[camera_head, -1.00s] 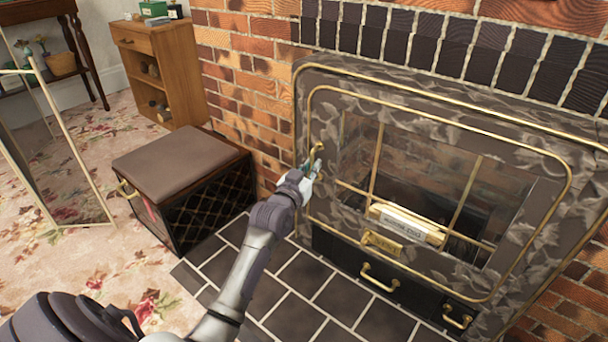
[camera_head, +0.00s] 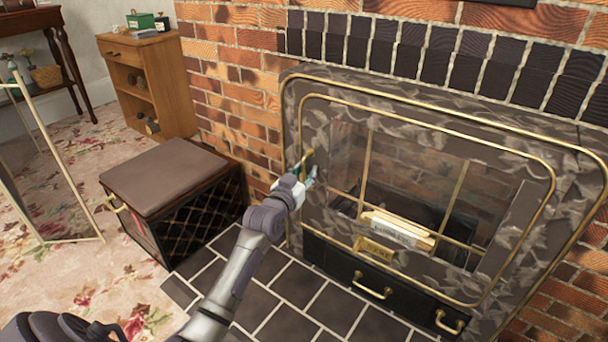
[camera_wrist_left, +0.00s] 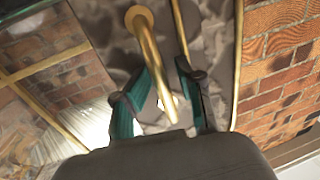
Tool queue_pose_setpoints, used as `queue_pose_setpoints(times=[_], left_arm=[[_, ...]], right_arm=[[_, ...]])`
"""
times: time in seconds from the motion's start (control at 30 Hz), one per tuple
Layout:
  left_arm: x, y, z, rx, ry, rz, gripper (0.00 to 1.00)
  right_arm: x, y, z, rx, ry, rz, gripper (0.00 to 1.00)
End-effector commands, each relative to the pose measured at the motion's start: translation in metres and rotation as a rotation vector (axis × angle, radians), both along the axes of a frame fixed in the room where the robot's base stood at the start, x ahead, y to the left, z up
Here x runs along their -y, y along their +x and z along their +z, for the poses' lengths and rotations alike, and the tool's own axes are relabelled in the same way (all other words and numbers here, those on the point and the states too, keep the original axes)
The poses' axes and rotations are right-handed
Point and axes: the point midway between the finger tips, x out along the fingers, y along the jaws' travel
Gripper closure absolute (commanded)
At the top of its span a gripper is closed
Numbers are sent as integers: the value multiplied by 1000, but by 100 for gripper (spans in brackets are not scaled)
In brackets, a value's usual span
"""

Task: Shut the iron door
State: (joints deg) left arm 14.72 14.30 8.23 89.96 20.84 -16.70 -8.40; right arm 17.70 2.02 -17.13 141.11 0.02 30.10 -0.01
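The iron door (camera_head: 318,200) is a grey, leaf-patterned panel with a brass rim and a barred glass pane, set in the brick fireplace. It looks about flush with its surround; I cannot tell whether a small gap is left. Its brass handle (camera_head: 306,160) is on the door's left side and also shows in the left wrist view (camera_wrist_left: 146,42). My left gripper (camera_head: 309,177) is at the handle. In the left wrist view my two fingers (camera_wrist_left: 167,75) are apart, one on each side of the handle, with a gap on the right. My right gripper is out of view.
A brown-topped stool box (camera_head: 165,172) stands left of the hearth, close to my left arm. Dark hearth tiles (camera_head: 300,287) lie below. Brass drawer pulls (camera_head: 373,287) stick out under the door. A wooden cabinet (camera_head: 150,85) and a mirror (camera_head: 40,180) stand farther left.

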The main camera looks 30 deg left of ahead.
Motion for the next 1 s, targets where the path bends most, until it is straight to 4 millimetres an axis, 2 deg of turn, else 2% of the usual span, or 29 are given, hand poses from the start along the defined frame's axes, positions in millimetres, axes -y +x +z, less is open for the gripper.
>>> queue_pose_setpoints(times=[0.17,0.4,0.6,0.8,1.0], left_arm=[[2,-18,-2,-2,1,0,63],[8,-69,-2,-2,1,-1,63],[11,-103,-1,-2,0,-1,63],[13,-117,0,1,0,-2,63],[13,-118,0,1,0,-2,63]], right_arm=[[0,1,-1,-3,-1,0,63],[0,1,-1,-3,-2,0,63],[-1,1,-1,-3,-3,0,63],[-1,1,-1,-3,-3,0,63],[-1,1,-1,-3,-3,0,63]])
